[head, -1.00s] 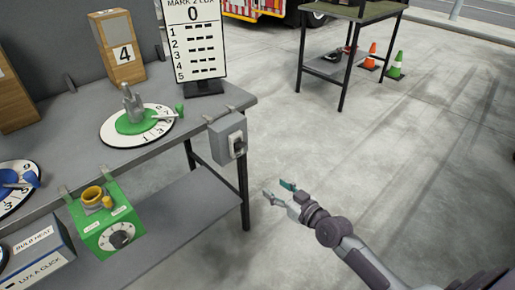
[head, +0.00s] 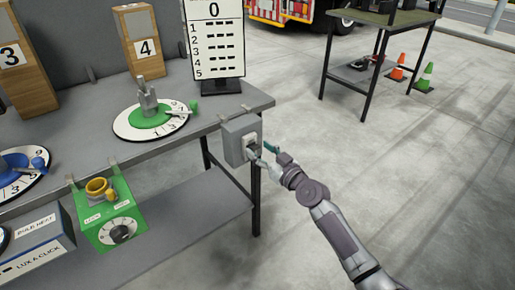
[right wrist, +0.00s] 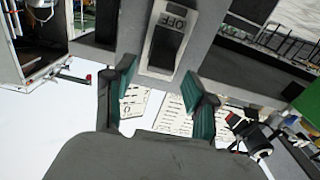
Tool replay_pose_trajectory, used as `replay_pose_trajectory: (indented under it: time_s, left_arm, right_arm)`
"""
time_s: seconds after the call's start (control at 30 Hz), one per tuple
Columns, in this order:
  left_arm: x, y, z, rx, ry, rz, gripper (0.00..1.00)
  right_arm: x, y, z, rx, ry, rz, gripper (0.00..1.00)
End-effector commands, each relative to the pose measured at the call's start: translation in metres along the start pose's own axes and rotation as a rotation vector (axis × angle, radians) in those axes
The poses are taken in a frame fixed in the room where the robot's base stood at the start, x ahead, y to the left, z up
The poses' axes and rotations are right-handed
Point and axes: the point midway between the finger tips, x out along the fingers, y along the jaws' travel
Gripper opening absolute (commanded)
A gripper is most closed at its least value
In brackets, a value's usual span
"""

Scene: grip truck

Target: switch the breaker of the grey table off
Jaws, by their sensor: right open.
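The breaker is a grey box (head: 236,138) fixed to the front right edge of the grey table (head: 215,118). Its dark switch (head: 250,148) in a pale frame faces right in the head view. In the right wrist view the switch (right wrist: 166,45) shows at the top centre, with an OFF label by it. My right gripper (head: 264,156) is open, with its teal fingers just in front of the switch. In the right wrist view the spread fingers (right wrist: 164,90) lie to either side below the switch. Contact cannot be told. My left gripper is out of view.
A green box with a dial (head: 112,222) hangs on the table's front edge. A green round dial (head: 152,120) and a scoreboard (head: 215,45) stand on top. A second table (head: 385,17) and cones (head: 424,78) stand behind right. The floor at right is clear.

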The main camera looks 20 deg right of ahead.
Motion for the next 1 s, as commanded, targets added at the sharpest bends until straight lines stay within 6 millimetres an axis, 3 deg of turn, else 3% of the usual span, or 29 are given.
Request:
replay_pose_trajectory:
  time_s: [0.17, 0.47, 0.8, 1.0]
  left_arm:
    - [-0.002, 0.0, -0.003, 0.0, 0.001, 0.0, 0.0]
    - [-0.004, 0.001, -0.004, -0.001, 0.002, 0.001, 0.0]
    - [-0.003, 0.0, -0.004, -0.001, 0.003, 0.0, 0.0]
    - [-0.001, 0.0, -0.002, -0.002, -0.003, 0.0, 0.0]
  right_arm:
    - [0.015, 0.0, 0.0, 0.0, 0.0, 0.0, 0.56]
    - [0.017, 0.0, 0.0, 0.0, -0.001, 0.0, 0.56]
    - [0.017, 0.0, 0.0, 0.0, -0.001, 0.0, 0.03]
    - [0.017, 0.0, 0.001, -0.001, 0.0, 0.0, 0.0]
